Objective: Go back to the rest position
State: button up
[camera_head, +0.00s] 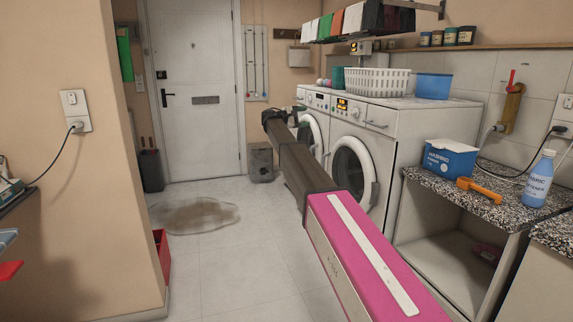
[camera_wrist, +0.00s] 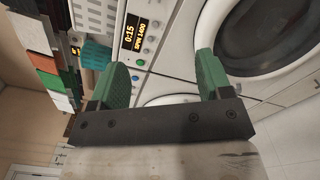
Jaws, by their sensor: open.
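My gripper (camera_wrist: 160,80) shows in the wrist view with two green fingers spread apart and nothing between them. It is in front of the washing machines, near a lit control panel (camera_wrist: 137,35). In the head view my arm reaches forward from the lower right, and my gripper (camera_head: 297,110) is small and partly hidden at its far end. The two white washing machines (camera_head: 400,128) stand side by side to the right of the arm. I cannot tell from the views whether the gripper touches a machine.
A white basket (camera_head: 376,82) and a blue tub (camera_head: 433,86) stand on the machines. A washing powder box (camera_head: 450,159), orange brush (camera_head: 478,190) and softener bottle (camera_head: 538,180) are on the speckled counter. A puddle (camera_head: 195,215) lies on the open floor before the door (camera_head: 195,130).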

jog(key=s+d+f+m+g+y, duration=0.1)
jog(key=s+d+f+y, duration=0.25)
jog(key=s+f, duration=0.6)
jog(key=s+d+f+m+g+y, duration=0.15)
jog(key=s+d+f, duration=0.45)
jog(key=f, duration=0.6)
jog(key=s+d+f+m+y, duration=0.1)
jog(key=s+d+f+y, duration=0.2)
jog(key=s+f, duration=0.7)
jog(key=s+f+m+g+y, duration=0.1)
jog(key=s+f+m+y, duration=0.1)
jog(key=s+f, duration=0.3)
jog(key=s+a+f+m+g+y, duration=0.1)
jog(key=s+f+y, duration=0.3)
jog(key=s, duration=1)
jog(key=s+f+m+g+y, duration=0.1)
jog(key=s+f+m+y, duration=0.2)
jog(key=s+f, duration=0.5)
jog(key=shift+s+a, duration=0.35)
jog(key=shift+s, duration=0.85)
